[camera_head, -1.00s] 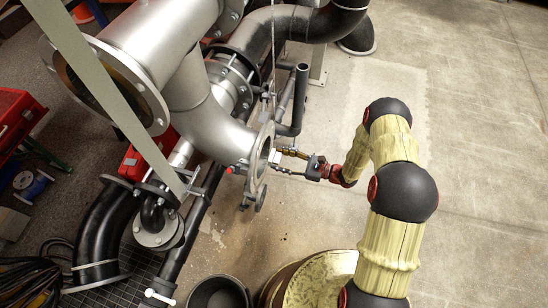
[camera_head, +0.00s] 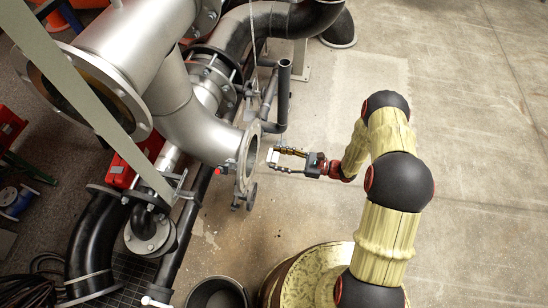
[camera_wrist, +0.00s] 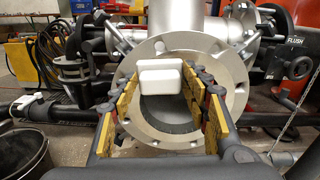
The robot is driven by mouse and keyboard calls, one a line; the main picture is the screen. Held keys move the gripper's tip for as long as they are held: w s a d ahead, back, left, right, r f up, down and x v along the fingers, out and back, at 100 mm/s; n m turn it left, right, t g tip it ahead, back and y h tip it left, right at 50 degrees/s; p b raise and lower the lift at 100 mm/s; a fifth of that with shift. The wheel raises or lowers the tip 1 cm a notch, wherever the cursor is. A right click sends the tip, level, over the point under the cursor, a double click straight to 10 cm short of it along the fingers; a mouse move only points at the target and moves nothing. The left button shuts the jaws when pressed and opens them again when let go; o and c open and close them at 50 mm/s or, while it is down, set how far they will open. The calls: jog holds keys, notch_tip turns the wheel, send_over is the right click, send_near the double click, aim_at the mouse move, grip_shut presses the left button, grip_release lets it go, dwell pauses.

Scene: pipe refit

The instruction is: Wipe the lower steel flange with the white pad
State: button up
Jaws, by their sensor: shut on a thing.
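The lower steel flange (camera_head: 247,162) is a bolt-holed ring on the open end of the grey elbow pipe. In the wrist view the flange (camera_wrist: 146,122) faces me, with its dark bore behind the fingers. My gripper (camera_head: 277,158) is shut on the white pad (camera_head: 270,156), to the right of the flange. A small gap shows between pad and flange in the head view. In the wrist view the pad (camera_wrist: 166,76) is a white block between the fingertips, covering part of the bore and the upper ring.
Black pipes and a small flange (camera_head: 149,236) lie left of the elbow. A dark bucket (camera_head: 217,293) stands at the bottom. A vertical black pipe (camera_head: 284,90) rises behind the flange.

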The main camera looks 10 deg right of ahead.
dwell(0.5)
jog(key=x, duration=0.7)
dwell(0.3)
jog(key=shift+b+x, duration=0.3)
jog(key=shift+x, duration=0.65)
dwell(0.8)
jog(key=shift+w+d, duration=0.1)
jog(key=shift+w, duration=0.05)
jog(key=shift+w+d+b, duration=0.25)
jog(key=shift+w+b, duration=0.1)
jog(key=shift+w, duration=0.3)
jog(key=shift+w+d+b, duration=0.3)
jog(key=shift+w+b, duration=0.05)
jog(key=shift+w, duration=0.3)
jog(key=shift+w+d+b, duration=0.25)
jog(key=shift+w+b, duration=0.05)
jog(key=shift+w, duration=0.4)
jog(key=shift+w+d+b, duration=0.2)
jog(key=shift+w+b, duration=0.1)
jog(key=shift+w, duration=0.4)
jog(key=shift+w+d+b, duration=0.25)
jog(key=shift+w+b, duration=0.05)
jog(key=shift+w, duration=0.4)
jog(key=shift+s, duration=0.1)
